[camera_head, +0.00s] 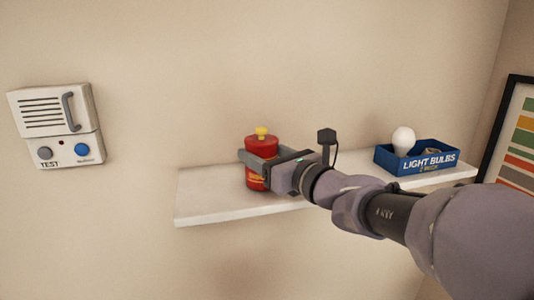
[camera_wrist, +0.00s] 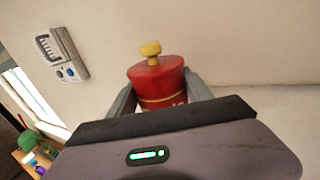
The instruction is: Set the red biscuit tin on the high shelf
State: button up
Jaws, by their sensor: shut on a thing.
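The red biscuit tin (camera_head: 262,147) has a yellow knob on its lid and stands upright at the white shelf (camera_head: 200,200), left of the shelf's middle. My gripper (camera_head: 254,160) is shut on the tin, with a finger on each side of its body. In the wrist view the tin (camera_wrist: 157,80) sits between the two fingers (camera_wrist: 160,98), with its lower part hidden by my gripper's housing. The tin's base appears at the level of the shelf top, but I cannot tell whether it bears on the shelf.
A blue light bulbs box (camera_head: 416,160) with a white bulb (camera_head: 403,140) stands on the right part of the shelf. A framed chart (camera_head: 508,130) is at the far right. The shelf's left end is clear.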

jog(key=shift+f, duration=0.2)
jog(key=o, duration=1.5)
jog(key=shift+c, duration=0.2)
